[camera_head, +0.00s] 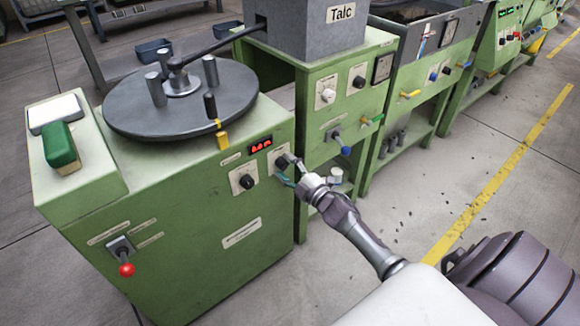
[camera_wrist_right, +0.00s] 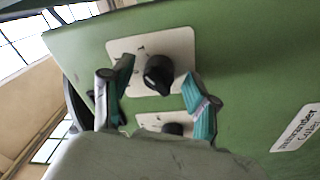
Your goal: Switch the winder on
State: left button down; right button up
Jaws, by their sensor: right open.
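The winder (camera_head: 170,240) is the green machine at the left in the head view, with a dark round turntable (camera_head: 140,115) on top. Its front has a red lit display (camera_head: 261,144) and two black rotary knobs on white plates. The lower-left knob (camera_head: 244,181) is clear of me. My right gripper (camera_head: 286,171) is at the upper-right knob (camera_head: 279,161). In the right wrist view its open teal-padded fingers stand on either side of a black knob (camera_wrist_right: 158,75); I cannot tell whether they touch it. The other knob (camera_wrist_right: 173,129) is partly hidden below. My left gripper is not in view.
A red-ended lever (camera_head: 126,269) sticks out low on the winder's front. The Talc machine (camera_head: 345,80) stands close beside it, with a blue-ended lever (camera_head: 345,150) near my arm. The floor (camera_head: 440,190) at the right is open, with a yellow line.

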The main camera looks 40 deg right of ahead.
jog(key=s+d+f, duration=0.1)
jog(key=s, duration=1.1)
jog(key=shift+d, duration=0.2)
